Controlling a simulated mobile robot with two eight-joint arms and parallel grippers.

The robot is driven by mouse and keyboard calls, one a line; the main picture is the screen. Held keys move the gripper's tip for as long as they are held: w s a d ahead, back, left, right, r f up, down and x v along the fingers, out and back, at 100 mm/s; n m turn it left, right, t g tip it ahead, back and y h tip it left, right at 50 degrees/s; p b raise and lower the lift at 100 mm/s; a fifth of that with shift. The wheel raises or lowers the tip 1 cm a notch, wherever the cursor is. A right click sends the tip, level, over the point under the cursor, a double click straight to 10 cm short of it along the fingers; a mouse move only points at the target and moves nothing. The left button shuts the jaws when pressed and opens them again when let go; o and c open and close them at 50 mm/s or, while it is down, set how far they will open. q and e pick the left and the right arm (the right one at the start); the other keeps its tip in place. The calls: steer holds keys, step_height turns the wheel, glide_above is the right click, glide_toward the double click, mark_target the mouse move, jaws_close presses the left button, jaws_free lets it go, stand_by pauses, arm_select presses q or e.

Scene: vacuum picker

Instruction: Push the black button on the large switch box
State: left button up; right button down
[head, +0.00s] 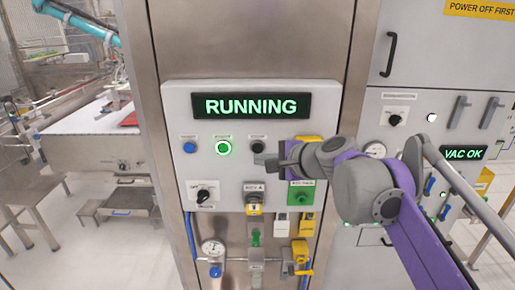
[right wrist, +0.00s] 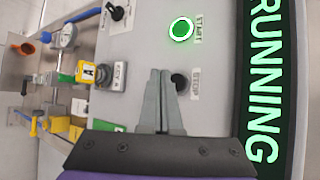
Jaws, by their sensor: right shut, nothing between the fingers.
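The large switch box (head: 176,112) is a light grey panel on a steel column, with a lit green "RUNNING" display (head: 251,106). Its black button (head: 258,146), labelled STOP, sits right of the lit green START button (head: 223,147); the black button also shows in the right wrist view (right wrist: 180,83). My right gripper (head: 259,160) is shut and empty, its tips just below the black button in the head view. In the right wrist view my fingertips (right wrist: 160,72) appear close beside the button; I cannot tell whether they touch. My left gripper is not in view.
A blue button (head: 189,147) and a rotary switch (head: 204,193) are on the panel's left. A gauge (head: 213,249) hangs below. A cabinet with a "VAC OK" display (head: 463,153) stands right.

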steer(key=shift+w, duration=0.9)
steer(key=shift+w+r+p, duration=0.1)
steer(key=shift+p, duration=0.2)
stand_by(1.1)
steer(key=shift+w, duration=0.35)
steer(key=shift+w+p, duration=0.3)
steer(key=shift+p, duration=0.1)
stand_by(0.6)
steer(key=shift+s, duration=0.8)
